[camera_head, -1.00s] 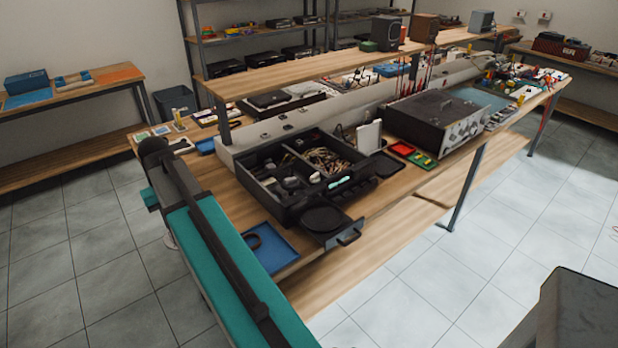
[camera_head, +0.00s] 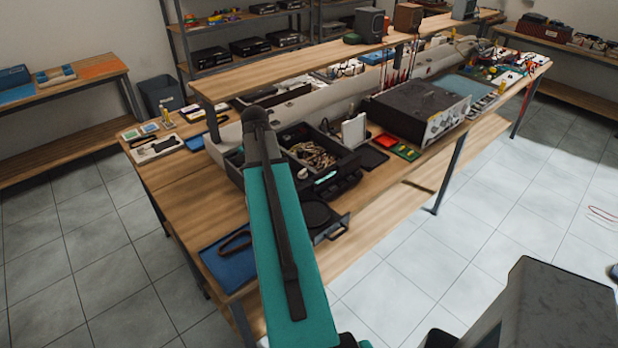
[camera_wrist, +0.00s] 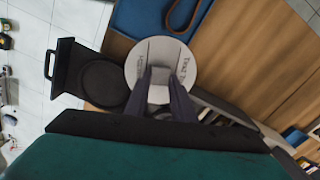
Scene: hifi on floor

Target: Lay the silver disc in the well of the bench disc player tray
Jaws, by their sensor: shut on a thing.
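The silver disc (camera_wrist: 159,52) has dark lettering and is pale in the wrist view. My gripper (camera_wrist: 159,84) is shut on a small grey raised part at the disc's middle. The black disc player tray (camera_wrist: 67,80) with its round dark well (camera_wrist: 103,83) lies just left of the disc in that view, and the well looks empty. The disc's edge overlaps or borders the well's rim; its height above is hard to tell. In the head view the tray's well (camera_head: 318,214) shows at the bench's front edge, while my arm hides the disc and gripper.
A blue mat (camera_head: 232,262) with a dark strap lies left of the tray on the wooden bench. A black divided bin (camera_head: 345,165) with cables stands behind the tray. A black instrument (camera_head: 420,105) stands further right. Bare wood (camera_head: 190,185) shows at left.

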